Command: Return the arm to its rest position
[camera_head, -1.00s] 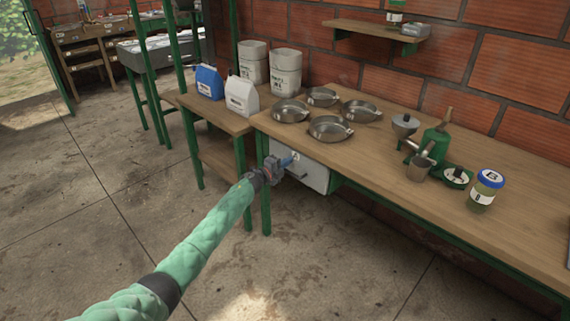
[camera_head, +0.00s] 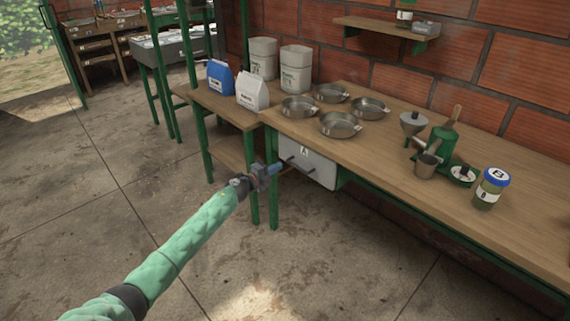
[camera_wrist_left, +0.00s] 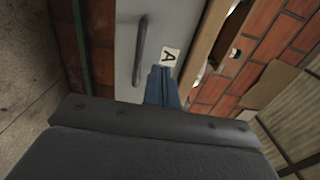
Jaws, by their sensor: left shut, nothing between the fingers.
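My left arm in its green sleeve comes in from the lower left in the head view. My left gripper (camera_head: 273,171) is shut and empty, just in front of and left of the white drawer (camera_head: 318,171) under the bench. The drawer bears a label A and a dark handle. In the left wrist view, the blue fingers (camera_wrist_left: 162,88) are together and point toward the drawer front (camera_wrist_left: 127,70). The handle (camera_wrist_left: 140,38) is beside them, apart from the fingers. My right gripper is not in view.
The wooden bench (camera_head: 390,150) holds several metal pans, a green grinder (camera_head: 441,143) and a jar with a blue lid (camera_head: 491,187). A lower side table (camera_head: 222,108) holds bags and canisters. The concrete floor (camera_head: 90,200) at left is open.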

